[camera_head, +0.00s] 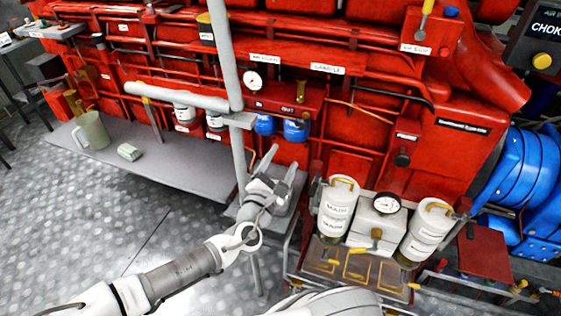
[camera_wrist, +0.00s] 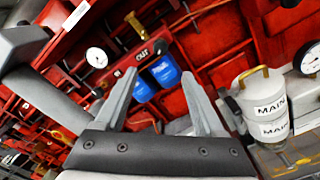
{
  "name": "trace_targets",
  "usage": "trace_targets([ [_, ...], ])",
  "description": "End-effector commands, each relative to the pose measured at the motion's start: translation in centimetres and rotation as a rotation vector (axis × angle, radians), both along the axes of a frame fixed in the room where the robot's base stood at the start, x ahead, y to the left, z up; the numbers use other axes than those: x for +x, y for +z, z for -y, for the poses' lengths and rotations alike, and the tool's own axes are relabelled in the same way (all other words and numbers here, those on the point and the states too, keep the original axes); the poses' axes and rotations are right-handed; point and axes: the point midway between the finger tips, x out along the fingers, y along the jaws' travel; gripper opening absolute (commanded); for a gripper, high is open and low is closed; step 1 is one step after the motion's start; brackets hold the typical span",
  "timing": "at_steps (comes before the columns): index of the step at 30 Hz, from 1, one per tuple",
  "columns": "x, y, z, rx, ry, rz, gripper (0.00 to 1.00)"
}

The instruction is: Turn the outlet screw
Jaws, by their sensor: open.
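My gripper (camera_head: 284,160) is open, with nothing between its fingers; it is in front of the lower part of the red machine. In the wrist view its two fingers (camera_wrist: 159,76) stand apart, pointing towards two blue canisters (camera_wrist: 165,70). Above the canisters is a red block with a label reading "OUT" (camera_wrist: 142,54). A brass fitting (camera_wrist: 137,24) sticks up beside that label, and shows on the red block in the head view (camera_head: 301,90). I cannot tell for certain whether this fitting is the outlet screw. The gripper does not touch it.
A white gauge (camera_head: 252,80) is left of the brass fitting. A grey vertical post (camera_head: 229,90) stands just left of the gripper. White "MAIN" canisters (camera_head: 337,208) stand at right. A grey bench (camera_head: 190,170) with a jug (camera_head: 94,130) is at left; open floor lies before it.

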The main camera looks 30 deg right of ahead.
Motion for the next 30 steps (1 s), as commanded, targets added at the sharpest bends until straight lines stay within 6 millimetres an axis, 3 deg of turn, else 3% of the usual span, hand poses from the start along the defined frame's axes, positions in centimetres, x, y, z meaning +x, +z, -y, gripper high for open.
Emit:
trace_targets([
  [9, -1.1, 0.1, -1.0, -0.001, -0.001, -0.001, 0.71],
  [24, -1.1, 0.0, -0.9, 0.003, -0.003, -0.001, 0.71],
  [28, -1.6, -1.1, -0.5, 0.061, -0.034, -0.013, 0.71],
  [30, -2.3, -2.6, -0.1, 0.136, -0.077, -0.027, 0.71],
])
